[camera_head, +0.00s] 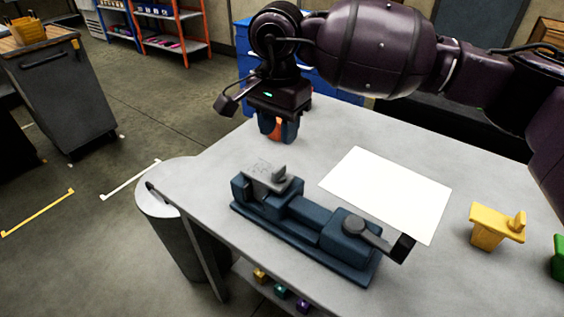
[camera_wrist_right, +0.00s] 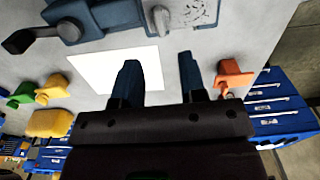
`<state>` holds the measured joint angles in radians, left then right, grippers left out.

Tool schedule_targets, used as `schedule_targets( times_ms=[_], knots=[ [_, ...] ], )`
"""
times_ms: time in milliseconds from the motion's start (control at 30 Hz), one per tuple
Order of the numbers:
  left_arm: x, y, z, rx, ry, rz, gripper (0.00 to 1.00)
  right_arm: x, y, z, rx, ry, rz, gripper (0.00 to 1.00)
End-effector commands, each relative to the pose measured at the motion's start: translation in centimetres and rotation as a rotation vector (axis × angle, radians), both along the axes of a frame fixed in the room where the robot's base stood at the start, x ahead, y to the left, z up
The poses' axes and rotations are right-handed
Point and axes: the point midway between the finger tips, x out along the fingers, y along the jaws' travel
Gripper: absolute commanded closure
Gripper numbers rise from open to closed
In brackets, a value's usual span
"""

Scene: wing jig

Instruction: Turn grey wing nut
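The grey wing nut (camera_head: 279,173) sits on a grey plate (camera_head: 262,177) at the left end of a dark blue jig (camera_head: 305,222). In the right wrist view the wing nut (camera_wrist_right: 162,20) shows at the top, ahead of my fingertips and apart from them. My right gripper (camera_head: 278,132) points down beyond the jig's left end in the head view. In the right wrist view its two blue fingers (camera_wrist_right: 159,62) are spread, with nothing between them. My left gripper is not in view.
A white sheet (camera_head: 390,192) lies beside the jig. A yellow piece (camera_head: 493,226) and a green piece (camera_head: 559,258) stand at the right. An orange piece (camera_wrist_right: 232,76) stands near my right gripper. The black-tipped lever (camera_head: 378,240) sticks out from the jig's right end.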

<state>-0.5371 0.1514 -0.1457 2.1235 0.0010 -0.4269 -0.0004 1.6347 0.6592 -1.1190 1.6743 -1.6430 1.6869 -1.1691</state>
Motion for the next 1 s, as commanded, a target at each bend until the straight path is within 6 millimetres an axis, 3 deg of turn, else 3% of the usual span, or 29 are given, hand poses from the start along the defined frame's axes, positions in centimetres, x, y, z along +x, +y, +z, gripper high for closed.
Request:
schedule_targets(
  times_ms=[300,500,1000],
  knots=[
    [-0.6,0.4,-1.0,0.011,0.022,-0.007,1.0,-0.1,0.0,-5.9,-0.001,0.009,0.0,0.62],
    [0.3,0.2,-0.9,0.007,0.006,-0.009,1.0,-0.1,0.0,-8.4,0.0,0.007,0.0,0.62],
    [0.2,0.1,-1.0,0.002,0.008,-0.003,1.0,0.0,0.0,-9.4,0.001,0.002,0.0,0.62]
  ],
)
